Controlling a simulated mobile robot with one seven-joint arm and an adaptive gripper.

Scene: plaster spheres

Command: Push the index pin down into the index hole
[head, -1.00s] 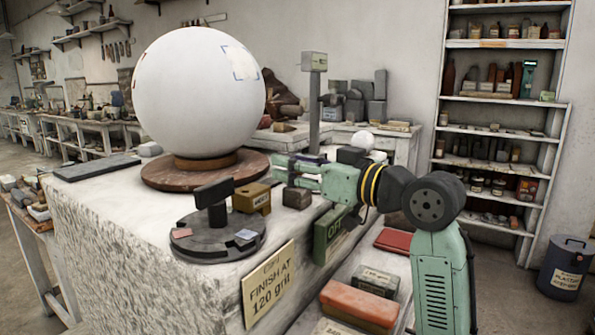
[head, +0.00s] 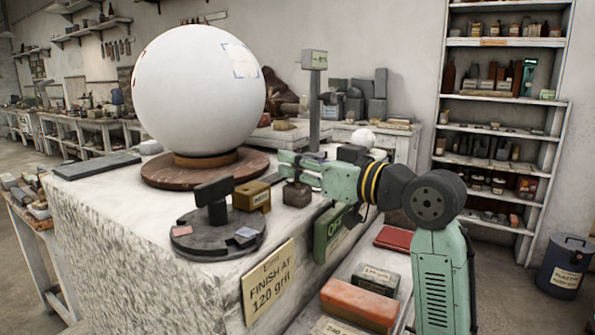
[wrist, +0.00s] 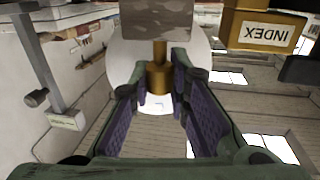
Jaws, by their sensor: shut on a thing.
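A brass pin (wrist: 158,78), thick at the grip and thinner toward the block, shows in the upside-down wrist view. My gripper (wrist: 155,90) is shut on this pin, with a purple-padded finger on each side. The thin end meets a dark grey block (wrist: 157,18); how deep it sits there is hidden. In the head view my gripper (head: 288,168) is just above that dark block (head: 296,195). A brass block labelled INDEX (wrist: 268,30) is beside it, also in the head view (head: 252,196). Its index hole is not visible.
A dark round plate with an upright post (head: 217,235) is at the front left of the plaster bench. A large white sphere (head: 200,90) on a wooden turntable (head: 165,173) stands behind. A grey post (head: 314,110) rises behind my gripper.

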